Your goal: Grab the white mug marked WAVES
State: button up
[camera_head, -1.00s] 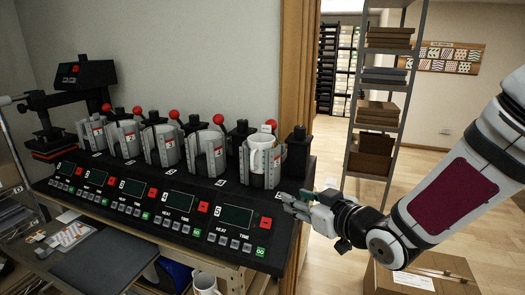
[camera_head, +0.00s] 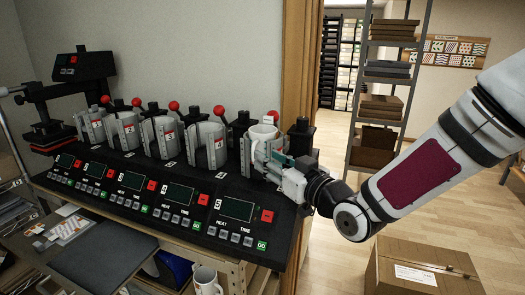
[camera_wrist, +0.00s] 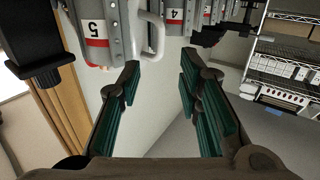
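A white mug (camera_head: 262,133) sits upright in the press at the right end of the row, marked 5. No WAVES marking is readable on it. In the wrist view its white handle (camera_wrist: 157,38) sticks out beside the grey clamp plates, just beyond the fingertips. My gripper (camera_head: 271,158) is at the front right of this press, close to the mug. In the wrist view my gripper (camera_wrist: 160,80) shows two green-padded fingers spread apart with nothing between them. The left fingertip is nearest the handle; whether it touches cannot be told.
Several more presses with red-knobbed levers stand left along the black control bench (camera_head: 150,195). Another white mug (camera_head: 206,280) stands below the bench. A cardboard box (camera_head: 425,268) is on the floor at right, with a shelf rack (camera_head: 385,100) behind.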

aim_at(254, 150)
jog(key=x, duration=0.5)
jog(key=shift+w+a+f, duration=0.1)
jog(key=shift+a, duration=0.1)
jog(key=shift+c, duration=0.2)
grip_shut()
